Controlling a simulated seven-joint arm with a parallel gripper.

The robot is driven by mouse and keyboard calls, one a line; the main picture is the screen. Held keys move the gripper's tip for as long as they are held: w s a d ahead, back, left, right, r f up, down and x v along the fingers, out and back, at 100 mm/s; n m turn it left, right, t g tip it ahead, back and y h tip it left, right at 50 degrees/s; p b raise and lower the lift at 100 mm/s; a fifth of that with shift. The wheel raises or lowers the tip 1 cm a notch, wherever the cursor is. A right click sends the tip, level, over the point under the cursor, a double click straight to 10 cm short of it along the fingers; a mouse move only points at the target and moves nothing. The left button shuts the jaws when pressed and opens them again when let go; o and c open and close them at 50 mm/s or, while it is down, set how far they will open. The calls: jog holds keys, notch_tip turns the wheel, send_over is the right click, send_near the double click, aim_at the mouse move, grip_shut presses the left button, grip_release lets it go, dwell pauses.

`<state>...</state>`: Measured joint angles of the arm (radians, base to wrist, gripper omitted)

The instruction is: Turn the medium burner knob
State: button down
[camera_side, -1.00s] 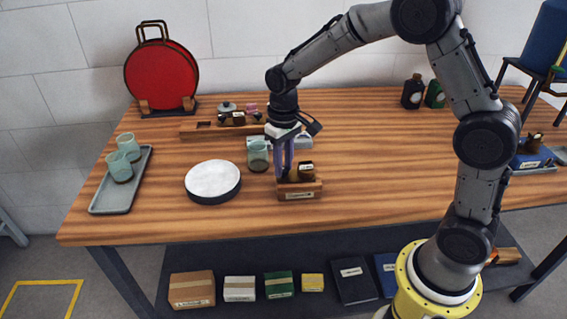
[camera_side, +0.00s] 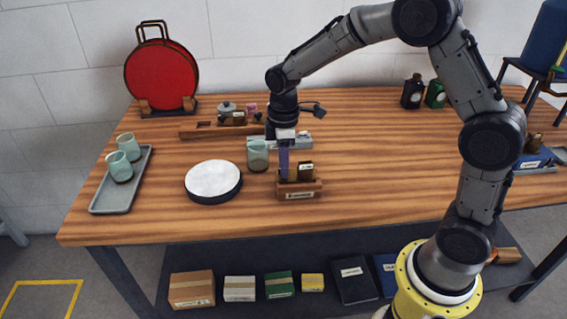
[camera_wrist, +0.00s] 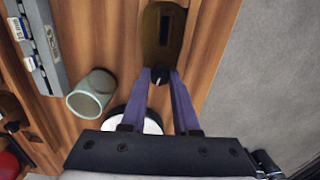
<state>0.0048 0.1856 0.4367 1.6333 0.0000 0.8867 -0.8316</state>
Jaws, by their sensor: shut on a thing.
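A small wooden block (camera_side: 300,195) with a pale label on its front stands at the middle of the table, with a dark brown part (camera_side: 306,172) at its right end. In the side view my gripper (camera_side: 284,178) points straight down at the left part of this block. In the wrist view the fingertips (camera_wrist: 161,72) are closed around a small dark knob (camera_wrist: 160,82) at the near end of a brown rounded body (camera_wrist: 152,32) with a dark slot. The fingers cover much of the knob. No marking that names it as the medium one can be read.
A green cup (camera_side: 258,158) stands close behind and left of the block, with a round white-topped disc (camera_side: 213,178) further left. A grey labelled strip (camera_side: 303,141) lies behind. A tray (camera_side: 110,202) with cups is at far left. The table's right front is clear.

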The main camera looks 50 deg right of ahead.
jog(key=shift+n, duration=1.2)
jog(key=c, duration=0.6)
grip_release()
jog(key=shift+c, duration=0.2)
jog(key=shift+r, duration=0.1)
notch_tip(320, 180, up, 14)
